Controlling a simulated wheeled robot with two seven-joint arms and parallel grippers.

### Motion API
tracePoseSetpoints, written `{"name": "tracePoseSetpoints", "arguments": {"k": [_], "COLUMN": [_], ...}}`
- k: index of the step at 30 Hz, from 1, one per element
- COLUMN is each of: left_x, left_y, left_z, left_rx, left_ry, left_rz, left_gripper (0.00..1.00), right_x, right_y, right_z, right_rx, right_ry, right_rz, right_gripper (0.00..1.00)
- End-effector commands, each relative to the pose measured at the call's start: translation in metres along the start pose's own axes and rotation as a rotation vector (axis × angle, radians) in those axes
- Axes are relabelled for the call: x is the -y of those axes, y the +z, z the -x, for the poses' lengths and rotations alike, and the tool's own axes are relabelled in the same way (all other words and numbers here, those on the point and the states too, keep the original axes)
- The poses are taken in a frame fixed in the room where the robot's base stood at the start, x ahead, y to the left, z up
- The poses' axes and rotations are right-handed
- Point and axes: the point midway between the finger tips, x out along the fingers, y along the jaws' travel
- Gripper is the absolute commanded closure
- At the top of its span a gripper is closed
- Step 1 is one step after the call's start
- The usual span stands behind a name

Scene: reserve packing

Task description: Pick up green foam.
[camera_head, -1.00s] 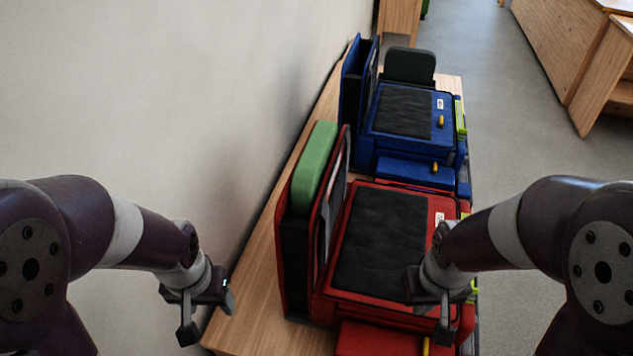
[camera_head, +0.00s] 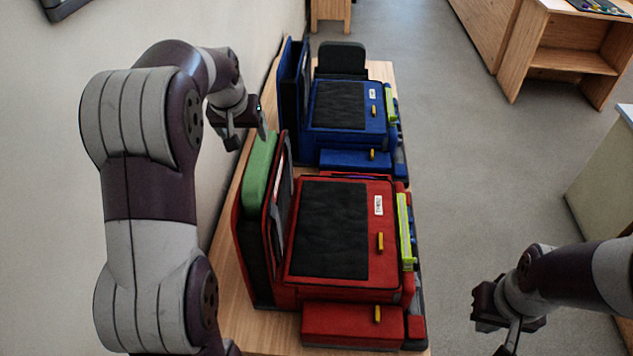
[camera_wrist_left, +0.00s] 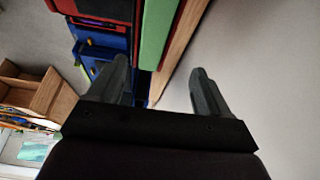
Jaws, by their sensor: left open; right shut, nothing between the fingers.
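The green foam (camera_head: 260,170) is an upright slab in the left pocket of the red case (camera_head: 345,325), its top standing out above the dark side wall. My left gripper (camera_head: 248,128) is open and empty, just above and behind the foam's far end in the head view. In the left wrist view the foam (camera_wrist_left: 155,35) shows as a green strip beyond the open fingers (camera_wrist_left: 160,88). I cannot tell the exact gap between fingers and foam. My right gripper (camera_head: 508,330) is shut and empty, over the floor to the right of the table.
A blue case (camera_head: 350,160) stands behind the red one on the wooden table (camera_head: 250,325). The wall (camera_head: 160,25) runs close along the table's left side. Open floor (camera_head: 460,180) lies to the right. A wooden shelf unit (camera_head: 560,60) stands at the back right.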

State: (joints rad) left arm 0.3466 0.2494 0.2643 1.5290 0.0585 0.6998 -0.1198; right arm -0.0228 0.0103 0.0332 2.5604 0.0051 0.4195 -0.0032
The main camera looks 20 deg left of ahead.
Motion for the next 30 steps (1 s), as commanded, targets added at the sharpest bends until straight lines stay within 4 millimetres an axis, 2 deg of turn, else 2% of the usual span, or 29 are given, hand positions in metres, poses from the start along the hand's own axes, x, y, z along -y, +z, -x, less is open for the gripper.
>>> {"name": "tracePoseSetpoints", "arguments": {"k": [2,3,9,14,17,19,22,25,30], "left_x": [0.000,-0.001,-0.002,-0.003,-0.006,-0.008,-0.008,-0.008,-0.008], "left_y": [-0.007,-0.004,-0.002,-0.002,-0.001,0.000,0.001,0.002,0.002], "left_z": [0.002,-0.003,-0.047,-0.068,-0.081,-0.094,-0.113,-0.121,-0.122], "left_rx": [-0.005,0.009,0.014,0.011,0.015,0.014,0.011,0.010,0.009], "left_ry": [0.002,0.005,0.006,0.006,0.006,0.006,0.006,0.005,0.005], "left_rz": [-0.013,-0.021,-0.027,-0.027,-0.027,-0.027,-0.026,-0.027,-0.027], "left_gripper": [0.21,0.21,0.21,0.21,0.21,0.21,0.21,0.21,0.21], "right_x": [0.000,0.000,0.000,0.000,0.000,0.000,0.000,0.000,0.000], "right_y": [0.000,0.000,-0.002,-0.003,-0.004,-0.005,-0.005,-0.005,-0.005], "right_z": [0.000,0.002,0.015,0.021,0.032,0.042,0.044,0.045,0.043], "right_rx": [0.001,0.001,0.000,0.000,0.000,0.000,0.000,0.000,0.000], "right_ry": [0.000,0.000,0.000,0.000,0.000,0.000,0.000,0.000,0.000], "right_rz": [0.000,0.000,0.000,0.000,0.000,0.000,0.000,0.000,0.000], "right_gripper": [1.00,1.00,1.00,1.00,1.00,1.00,1.00,1.00,1.00]}}
